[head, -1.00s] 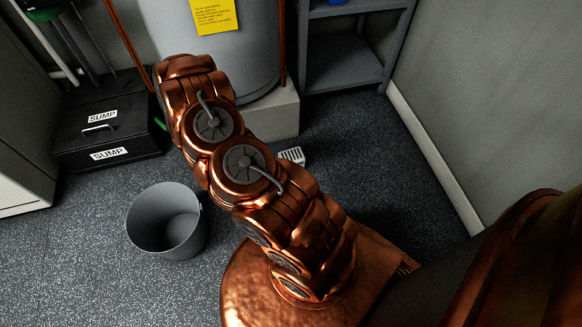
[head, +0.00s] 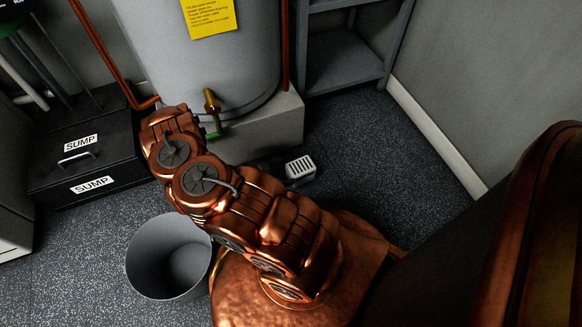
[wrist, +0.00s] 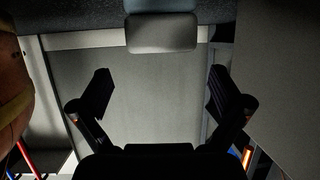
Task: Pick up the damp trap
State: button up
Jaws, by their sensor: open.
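The damp trap appears to be the small white box with a slotted top (head: 300,168). It lies on the speckled floor in front of the tank's plinth, just beyond my arm in the head view. In the wrist view my gripper (wrist: 162,92) is open, with nothing between its two dark fingers. A pale rounded block (wrist: 162,33) shows beyond the fingertips at the top of that view; I cannot tell if it is the damp trap. The gripper is not seen in the head view.
A grey bucket (head: 170,258) stands left of my arm. A grey tank (head: 190,60) on a plinth (head: 270,128) and a metal shelf (head: 345,65) stand behind. Floor right of the trap is clear up to the wall.

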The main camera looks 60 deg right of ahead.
aim_at(298, 167)
jog(key=shift+b+x, duration=0.35)
jog(key=shift+x, duration=1.1)
jog(key=shift+b+x, duration=0.75)
jog(key=shift+x, duration=1.6)
jog(key=shift+w, duration=0.1)
